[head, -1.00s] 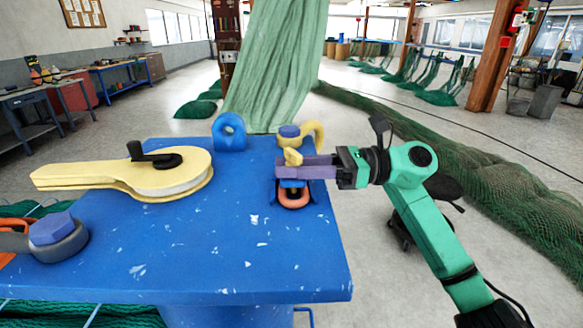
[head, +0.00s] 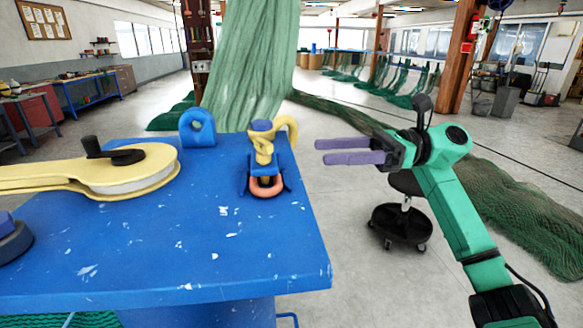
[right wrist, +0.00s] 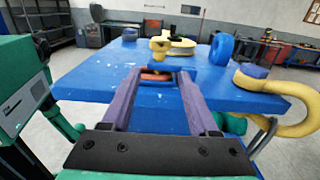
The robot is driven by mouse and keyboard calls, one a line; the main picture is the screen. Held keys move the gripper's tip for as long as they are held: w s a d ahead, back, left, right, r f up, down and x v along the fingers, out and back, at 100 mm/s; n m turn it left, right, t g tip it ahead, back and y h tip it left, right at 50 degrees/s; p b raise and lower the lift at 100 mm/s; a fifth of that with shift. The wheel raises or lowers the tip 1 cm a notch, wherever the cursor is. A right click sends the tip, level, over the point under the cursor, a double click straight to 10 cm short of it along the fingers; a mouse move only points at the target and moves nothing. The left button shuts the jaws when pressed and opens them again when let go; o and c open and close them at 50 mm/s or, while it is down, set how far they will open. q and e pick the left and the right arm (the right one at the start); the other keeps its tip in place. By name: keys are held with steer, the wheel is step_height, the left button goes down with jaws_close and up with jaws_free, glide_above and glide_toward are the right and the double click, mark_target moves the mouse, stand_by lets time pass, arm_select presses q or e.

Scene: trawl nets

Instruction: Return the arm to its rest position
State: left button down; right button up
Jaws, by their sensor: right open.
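My right arm is green, and its right gripper (head: 318,152) has two purple fingers. It is open and empty, held in the air to the right of the blue table (head: 150,262). In the right wrist view the open fingers (right wrist: 158,82) point toward the table, with a gap between them. The gripper is apart from these. My left gripper is not in view.
A yellow block with a black handle (head: 120,165) lies on the table's left part. A blue eyelet (head: 197,128) stands at its back edge. A black wheeled stool (head: 400,225) stands on the floor below my right arm. Green nets (head: 520,205) lie at the right.

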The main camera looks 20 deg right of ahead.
steer(key=v, duration=0.2)
steer(key=shift+s+d, duration=0.1)
steer(key=shift+d, duration=0.25)
